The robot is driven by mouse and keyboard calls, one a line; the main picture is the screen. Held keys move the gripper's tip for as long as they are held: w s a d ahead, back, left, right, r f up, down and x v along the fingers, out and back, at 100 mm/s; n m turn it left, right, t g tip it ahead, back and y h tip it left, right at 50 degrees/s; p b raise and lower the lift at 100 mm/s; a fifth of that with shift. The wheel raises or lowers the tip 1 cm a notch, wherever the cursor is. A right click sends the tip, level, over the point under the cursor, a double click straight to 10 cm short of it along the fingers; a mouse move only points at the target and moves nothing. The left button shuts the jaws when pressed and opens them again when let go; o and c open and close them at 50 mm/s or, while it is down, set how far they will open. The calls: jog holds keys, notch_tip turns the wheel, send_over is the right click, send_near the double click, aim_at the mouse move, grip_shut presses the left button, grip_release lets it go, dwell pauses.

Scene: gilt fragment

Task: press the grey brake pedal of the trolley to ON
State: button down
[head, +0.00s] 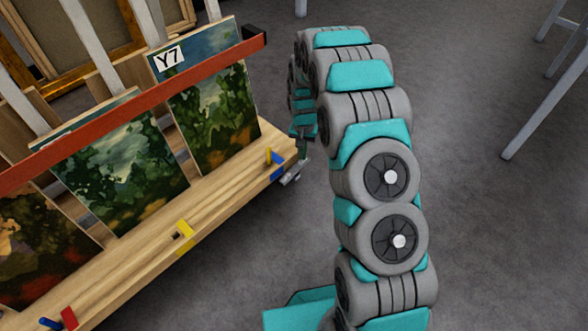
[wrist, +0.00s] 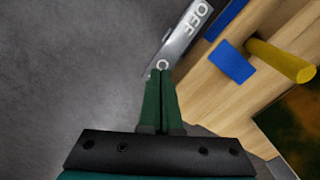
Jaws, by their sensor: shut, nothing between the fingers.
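The trolley (head: 130,278) is a wooden deck carrying paintings, on the left in the head view. Its grey brake pedal (wrist: 184,35) sticks out past the deck edge in the wrist view, with OFF lettered on its upper part. A letter O shows at its lower end, by my fingertips; any lettering beyond is hidden. In the head view the pedal (head: 291,175) is small at the deck's right corner. My gripper (wrist: 163,80) is shut and empty, its green fingers over the pedal's lower end. I cannot tell whether they touch. It also shows in the head view (head: 303,150).
A yellow peg (wrist: 281,60) and a blue block (wrist: 231,62) sit on the deck beside the pedal. A red rail (head: 150,98) crosses before the paintings. Pale legs (head: 545,110) stand at right. The grey floor (head: 490,240) is clear there.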

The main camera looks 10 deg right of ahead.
jog(key=shift+f, duration=1.2)
dwell(0.6)
jog(key=shift+r+p, duration=0.55)
jog(key=shift+r, duration=2.95)
